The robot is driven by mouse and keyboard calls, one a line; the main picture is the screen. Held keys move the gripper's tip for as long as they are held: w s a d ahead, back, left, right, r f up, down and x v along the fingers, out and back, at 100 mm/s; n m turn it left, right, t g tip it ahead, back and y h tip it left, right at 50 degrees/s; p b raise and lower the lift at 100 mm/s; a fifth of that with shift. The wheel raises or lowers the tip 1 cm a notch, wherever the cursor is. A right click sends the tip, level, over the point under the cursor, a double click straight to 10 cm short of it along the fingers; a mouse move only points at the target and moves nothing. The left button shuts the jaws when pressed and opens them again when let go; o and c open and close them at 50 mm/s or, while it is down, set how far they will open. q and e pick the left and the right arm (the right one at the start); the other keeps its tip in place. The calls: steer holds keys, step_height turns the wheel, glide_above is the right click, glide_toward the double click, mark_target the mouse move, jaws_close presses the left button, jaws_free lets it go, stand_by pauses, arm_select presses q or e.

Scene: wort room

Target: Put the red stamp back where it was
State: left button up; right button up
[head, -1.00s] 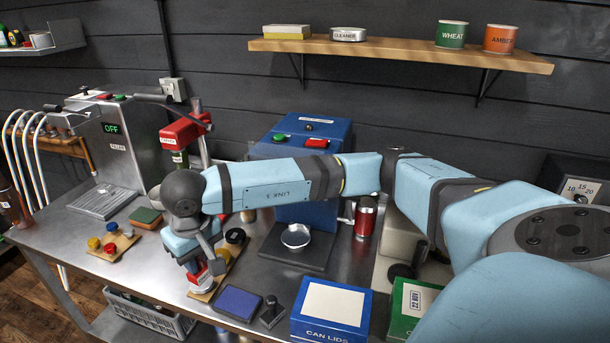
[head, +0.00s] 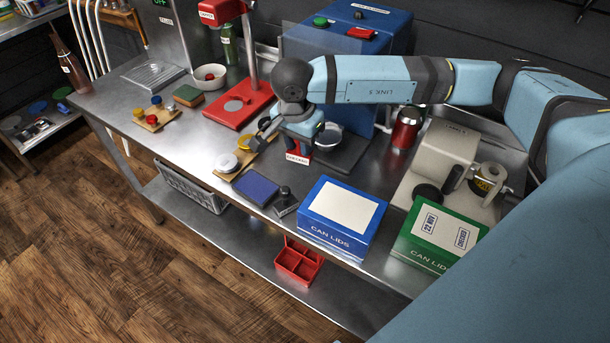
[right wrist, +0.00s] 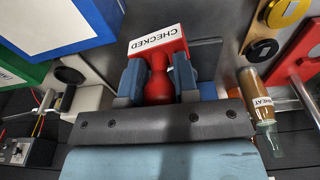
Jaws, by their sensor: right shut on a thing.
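The red stamp (head: 297,158), with a white label reading CHECKED, is in my right gripper (head: 300,138). In the right wrist view the stamp (right wrist: 158,88) sits between both fingers (right wrist: 158,80), which are shut on its red handle. In the head view the gripper points down over the bench, right of the wooden board (head: 246,160) and behind the blue can lids box (head: 338,236). I cannot tell whether the stamp touches the bench. The board carries white, yellow and dark round pieces. My left gripper is not in view.
A blue ink pad (head: 255,187) and a small dark stamp-like block (head: 284,203) lie near the front edge. A green can lids box (head: 418,253) stands right, its label marked 22 NOV and CHECKED.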

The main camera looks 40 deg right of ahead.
mark_target(305, 161)
steer(key=shift+s+d+f+m, duration=0.15)
steer(key=shift+d+f+m, duration=0.25)
steer(key=shift+m, duration=0.6)
steer(key=shift+d+f, duration=0.1)
steer(key=shift+f, duration=0.1)
step_height(305, 161, down, 5)
steer(key=shift+r+b, duration=0.1)
steer(key=shift+b, duration=1.15)
step_height(305, 161, down, 5)
steer(key=shift+b, duration=1.05)
steer(key=shift+r, duration=0.1)
steer(key=shift+s, duration=0.1)
steer(key=shift+f, duration=0.2)
steer(key=o, duration=0.8)
